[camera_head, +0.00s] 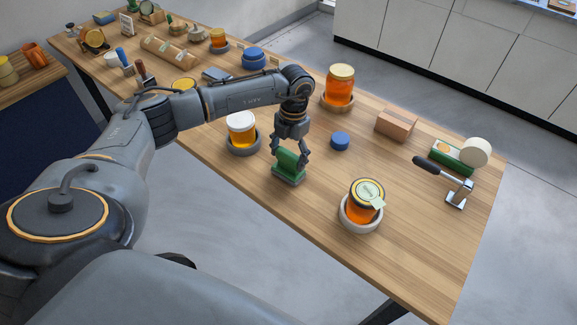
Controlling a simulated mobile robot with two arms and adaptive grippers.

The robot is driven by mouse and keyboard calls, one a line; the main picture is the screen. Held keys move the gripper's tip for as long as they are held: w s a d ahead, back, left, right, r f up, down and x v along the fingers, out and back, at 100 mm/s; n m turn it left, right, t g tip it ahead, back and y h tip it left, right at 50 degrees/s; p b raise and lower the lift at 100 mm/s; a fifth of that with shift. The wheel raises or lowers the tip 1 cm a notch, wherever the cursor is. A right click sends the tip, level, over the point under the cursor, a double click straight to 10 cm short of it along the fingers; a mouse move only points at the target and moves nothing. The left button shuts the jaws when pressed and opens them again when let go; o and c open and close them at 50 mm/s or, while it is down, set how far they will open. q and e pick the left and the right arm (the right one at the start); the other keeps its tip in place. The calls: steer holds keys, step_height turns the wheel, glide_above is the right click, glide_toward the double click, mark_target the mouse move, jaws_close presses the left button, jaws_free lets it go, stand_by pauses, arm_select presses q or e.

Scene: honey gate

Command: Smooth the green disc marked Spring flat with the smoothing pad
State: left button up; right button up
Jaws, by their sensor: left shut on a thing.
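The smoothing pad (289,168) is a green block with a grey underside. My left gripper (290,150) is shut on it and points down, near the table's front edge. The pad is close above or on the wood; I cannot tell which. The green disc marked Spring (367,189) lies on top of an orange honey jar (361,209) to the right of the pad. A pale green piece sticks out at the disc's lower right. The jar stands upright in a round pale holder (344,217). The pad and the disc are apart. My right gripper is not in view.
A white-lidded jar (242,128) stands left of the pad, and a tall honey jar (341,84) behind. The wood between pad and Spring jar is clear.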

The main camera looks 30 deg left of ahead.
arm_select(q)
steer(key=shift+r+p, duration=1.9)
steer(key=shift+r, duration=1.25)
step_height(320, 180, up, 5)
steer(key=p, duration=0.3)
